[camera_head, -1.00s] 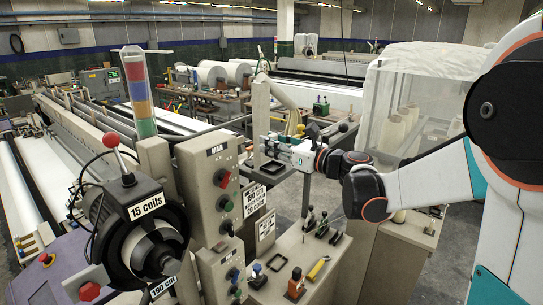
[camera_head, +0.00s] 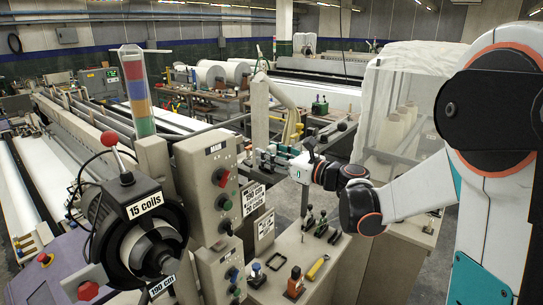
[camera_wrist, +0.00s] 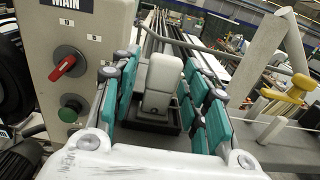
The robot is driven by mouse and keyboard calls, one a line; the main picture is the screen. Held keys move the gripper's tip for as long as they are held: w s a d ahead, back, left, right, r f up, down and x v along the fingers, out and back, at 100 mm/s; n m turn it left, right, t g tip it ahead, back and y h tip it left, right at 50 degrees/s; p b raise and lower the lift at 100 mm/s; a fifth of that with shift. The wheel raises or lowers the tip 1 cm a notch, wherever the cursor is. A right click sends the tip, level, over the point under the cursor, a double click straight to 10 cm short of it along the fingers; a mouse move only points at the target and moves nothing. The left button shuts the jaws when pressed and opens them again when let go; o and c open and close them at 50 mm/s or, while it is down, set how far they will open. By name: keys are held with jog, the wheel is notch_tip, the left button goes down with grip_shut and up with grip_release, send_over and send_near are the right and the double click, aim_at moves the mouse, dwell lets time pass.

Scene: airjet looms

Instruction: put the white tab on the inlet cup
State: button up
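My gripper (camera_head: 265,158) reaches left toward the side of the grey control box in the head view. In the wrist view its teal-padded fingers (camera_wrist: 160,65) stand apart. A pale, round-topped block, apparently the white tab (camera_wrist: 163,73), is between them, with visible gaps on both sides. The block stands upright in or over a dark square holder (camera_wrist: 150,120). I cannot tell whether this holder is the inlet cup. The block is not clear in the head view, where the fingers cover that spot.
The control box (camera_head: 212,185), with a red switch (camera_wrist: 66,65) and a green button (camera_wrist: 72,107), is close on the left. A yellow fitting (camera_wrist: 290,92) is on the right.

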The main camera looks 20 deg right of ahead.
jog(key=shift+r, duration=0.1)
jog(key=shift+s+d, duration=0.15)
jog(key=b+v, duration=0.1)
jog(key=v, duration=1)
jog(key=shift+s, duration=0.3)
jog(key=shift+o, duration=0.2)
jog(key=shift+d, duration=0.1)
